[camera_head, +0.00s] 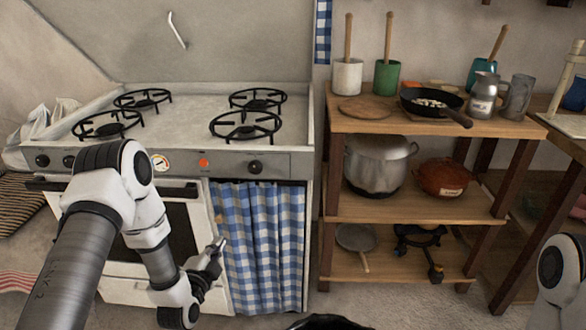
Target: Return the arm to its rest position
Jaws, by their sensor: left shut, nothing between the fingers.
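My left arm comes in from the lower left and bends down in front of the stove. My left gripper (217,248) is shut and empty, with its fingertips in front of the blue-and-white checked curtain (265,240). I cannot tell whether the fingertips touch the curtain. Only a white joint of my right arm shows at the right edge, and my right gripper is out of view.
A white stove (190,108) with several black burners stands behind my left arm. To its right, a wooden shelf (420,208) holds a black frying pan (430,100), a big pot (376,168) and a red pot (443,177). Floor shows in front of the shelf.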

